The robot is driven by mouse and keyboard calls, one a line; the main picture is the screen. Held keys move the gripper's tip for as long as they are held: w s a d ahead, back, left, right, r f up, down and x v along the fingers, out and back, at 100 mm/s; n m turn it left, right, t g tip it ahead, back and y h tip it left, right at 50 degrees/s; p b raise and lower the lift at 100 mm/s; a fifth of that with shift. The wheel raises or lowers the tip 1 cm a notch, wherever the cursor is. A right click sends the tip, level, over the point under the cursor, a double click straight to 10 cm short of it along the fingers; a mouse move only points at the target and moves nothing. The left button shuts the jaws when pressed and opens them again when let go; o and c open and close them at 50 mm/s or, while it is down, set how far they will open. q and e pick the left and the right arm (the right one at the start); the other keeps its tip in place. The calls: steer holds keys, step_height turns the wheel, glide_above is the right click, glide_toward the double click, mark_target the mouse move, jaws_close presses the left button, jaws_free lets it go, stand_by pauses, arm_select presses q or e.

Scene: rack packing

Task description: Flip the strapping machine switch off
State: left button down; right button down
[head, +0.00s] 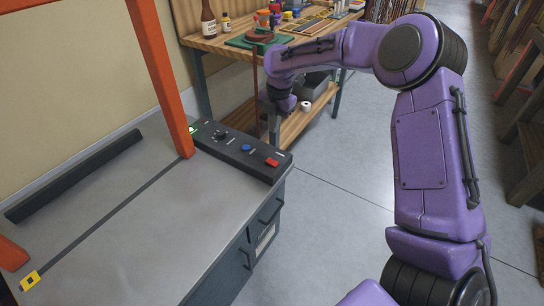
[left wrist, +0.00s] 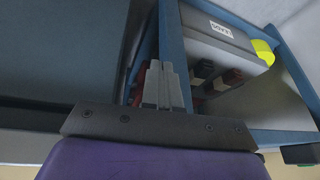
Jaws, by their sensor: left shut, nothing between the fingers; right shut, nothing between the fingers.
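The strapping machine (head: 130,225) has a grey top, an orange arch (head: 160,70) and a black control panel (head: 232,152) along its far right edge. On the panel are a black knob (head: 221,135), a blue button (head: 246,148) and a red switch-like control (head: 271,162) near the right end. A small greenish spot (head: 194,129) shows at the panel's left end. Which way the red control is set cannot be told. My right gripper (head: 273,124) points down beyond the panel, apart from it, shut and empty. My left gripper (left wrist: 163,85) is shut and empty in the left wrist view.
The left wrist view shows blue frames and a grey labelled box (left wrist: 215,40). Floor right of the machine is clear.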

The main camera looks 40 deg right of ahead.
mark_target(269, 161)
steer(key=shift+f, duration=0.15)
steer(key=f, duration=0.4)
steer(key=w+f, duration=0.1)
steer(key=f, duration=0.8)
steer(key=shift+w+a+f+b, duration=0.2)
steer(key=shift+a+f+b, duration=0.05)
steer(key=shift+f+b, duration=0.1)
